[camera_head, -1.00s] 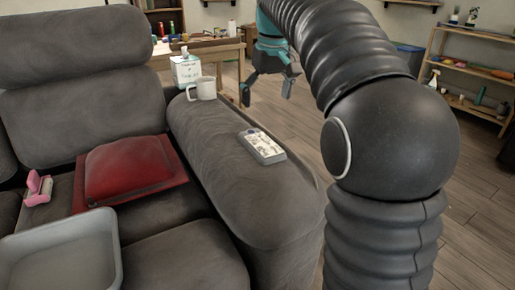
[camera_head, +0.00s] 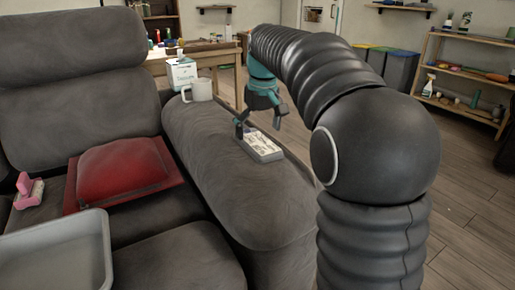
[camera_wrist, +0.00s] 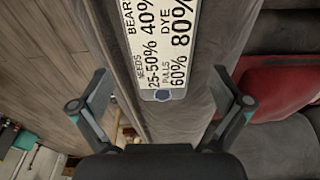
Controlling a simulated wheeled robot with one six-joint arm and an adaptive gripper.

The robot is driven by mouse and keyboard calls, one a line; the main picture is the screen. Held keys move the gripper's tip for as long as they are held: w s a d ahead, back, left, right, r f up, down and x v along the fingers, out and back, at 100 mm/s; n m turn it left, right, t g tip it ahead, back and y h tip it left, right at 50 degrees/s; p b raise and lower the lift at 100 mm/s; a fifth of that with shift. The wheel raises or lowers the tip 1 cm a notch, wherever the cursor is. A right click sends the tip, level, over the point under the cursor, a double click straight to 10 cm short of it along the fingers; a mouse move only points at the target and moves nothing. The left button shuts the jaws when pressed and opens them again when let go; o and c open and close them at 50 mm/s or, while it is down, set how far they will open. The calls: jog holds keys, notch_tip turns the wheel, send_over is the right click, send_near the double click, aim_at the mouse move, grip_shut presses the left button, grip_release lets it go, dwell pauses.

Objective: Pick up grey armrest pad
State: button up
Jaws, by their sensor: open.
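The grey armrest pad (camera_head: 260,147) is a small flat slab with a white printed label. It lies on top of the sofa's rounded right armrest (camera_head: 235,195). In the wrist view the pad (camera_wrist: 165,50) shows its label with large black percentages, and its far end runs out of the picture. My gripper (camera_head: 261,122) is open and empty, just above and behind the pad in the head view. In the wrist view the fingers (camera_wrist: 160,100) stand wide apart, one to each side of the pad's near end. I cannot tell the exact height gap.
A white mug (camera_head: 198,90) and a tissue box (camera_head: 182,73) stand behind the pad at the armrest's far end. A red cushion (camera_head: 122,170), a pink item (camera_head: 29,190) and a grey tray (camera_head: 60,262) are on the seat. Open wooden floor (camera_head: 450,190) lies to the right.

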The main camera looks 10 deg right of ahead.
aim_at(257, 140)
jog(key=f, duration=0.3)
jog(key=shift+w+a+f+b, duration=0.15)
jog(key=shift+w+f+b, duration=0.1)
jog(key=shift+b, duration=0.1)
jog(key=c, duration=1.2)
jog(key=shift+r, duration=0.15)
